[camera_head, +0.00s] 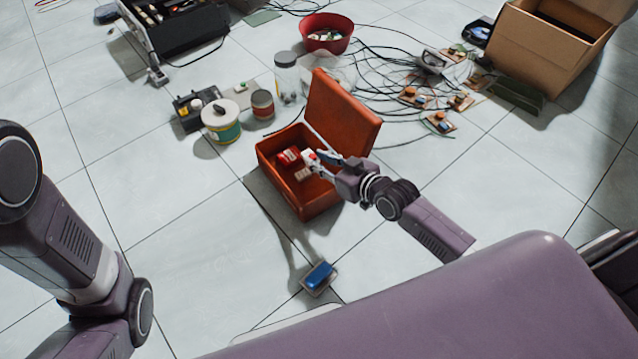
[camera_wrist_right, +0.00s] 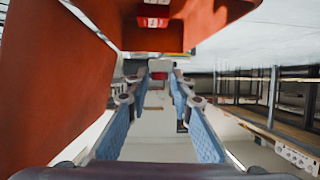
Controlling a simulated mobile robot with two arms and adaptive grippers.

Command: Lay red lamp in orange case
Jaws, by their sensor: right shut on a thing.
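The orange case (camera_head: 318,206) stands open on the tiled floor, its lid (camera_head: 343,112) raised at the back right. My right gripper (camera_head: 316,160) reaches in over the case from the right. It is shut on a small red lamp with a white base (camera_head: 309,156), held inside the case opening. The held lamp also shows between the fingertips in the right wrist view (camera_wrist_right: 160,74). Another red-and-white piece (camera_head: 288,156) lies in the case to its left, and a pale block (camera_head: 302,175) lies nearer. Whether the held lamp touches the case floor, I cannot tell. My left gripper is out of view.
A blue lamp on a base (camera_head: 319,276) is on the floor in front of the case. Jars and tins (camera_head: 221,122) stand behind left. Wires and small boards (camera_head: 415,97) spread behind right, near a cardboard box (camera_head: 540,50). The floor at left is clear.

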